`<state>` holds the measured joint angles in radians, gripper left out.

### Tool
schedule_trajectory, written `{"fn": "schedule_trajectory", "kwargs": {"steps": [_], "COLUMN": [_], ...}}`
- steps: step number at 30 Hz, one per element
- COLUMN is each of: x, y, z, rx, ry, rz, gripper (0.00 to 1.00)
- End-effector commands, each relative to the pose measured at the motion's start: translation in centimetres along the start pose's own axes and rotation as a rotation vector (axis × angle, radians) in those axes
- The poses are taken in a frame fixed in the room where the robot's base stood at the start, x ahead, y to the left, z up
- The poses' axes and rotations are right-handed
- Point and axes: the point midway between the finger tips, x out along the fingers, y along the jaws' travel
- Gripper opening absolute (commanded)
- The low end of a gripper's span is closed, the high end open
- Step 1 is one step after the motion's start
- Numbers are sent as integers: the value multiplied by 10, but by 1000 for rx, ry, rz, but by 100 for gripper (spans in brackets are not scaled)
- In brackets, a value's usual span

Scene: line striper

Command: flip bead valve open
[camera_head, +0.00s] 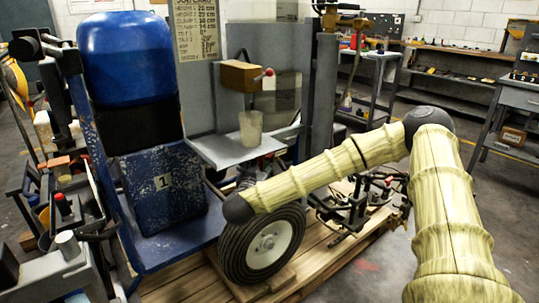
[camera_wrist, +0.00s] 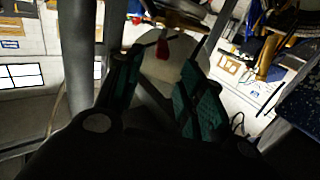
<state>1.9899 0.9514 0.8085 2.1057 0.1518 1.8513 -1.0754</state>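A brown box (camera_head: 240,76) is fixed to the grey upright panel in the head view. A short lever with a red knob (camera_head: 268,73) sticks out at its right; I take this for the bead valve, though no label shows. In the wrist view, my gripper (camera_wrist: 162,60) has its two dark green fingers apart, with nothing held between them. A small red piece (camera_wrist: 162,46) shows beyond and between the fingertips, against a pale rounded shape. I cannot tell whether it is the same knob. My gripper is not clearly visible in the head view.
A translucent cup (camera_head: 250,128) stands on a grey shelf (camera_head: 225,152) below the box. A blue tank (camera_head: 126,58) rises at the left. A black-tyred wheel (camera_head: 262,246) sits on a wooden pallet (camera_head: 335,256). A grey post (camera_wrist: 78,55) runs left of the fingers in the wrist view.

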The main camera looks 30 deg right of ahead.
Motion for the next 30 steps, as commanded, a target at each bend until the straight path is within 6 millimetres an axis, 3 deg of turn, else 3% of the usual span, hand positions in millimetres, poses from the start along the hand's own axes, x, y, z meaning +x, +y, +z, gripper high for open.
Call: {"fn": "schedule_trajectory", "kwargs": {"steps": [15, 21, 30], "x": [78, 93, 96], "y": [-1, -1, -1], "z": [3, 2, 1], "rx": [0, 0, 0], "ry": [-1, -1, -1], "rz": [-2, -3, -3], "gripper": [39, 39, 39]}}
